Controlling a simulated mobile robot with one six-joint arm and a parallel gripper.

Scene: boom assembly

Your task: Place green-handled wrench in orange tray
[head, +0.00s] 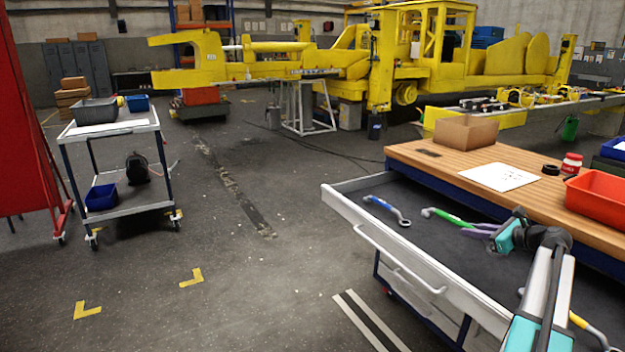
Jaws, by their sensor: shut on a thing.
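The green-handled wrench (447,217) is over the open drawer (345,190) of the workbench, its metal end pointing left. My gripper (478,229) is shut on the right part of its handle; the jaws hide that end. I cannot tell whether the wrench still touches the drawer floor. The orange tray (598,196) stands on the wooden bench top at the right edge of the head view, behind and to the right of my gripper. The tray is cut off by the picture edge.
A blue-handled wrench (384,205) lies in the drawer to the left, and a yellow-handled one (580,321) lies at its near right. On the bench top are a cardboard box (466,132), a white sheet (499,177), a black ring (551,169) and a red-and-white jar (571,163).

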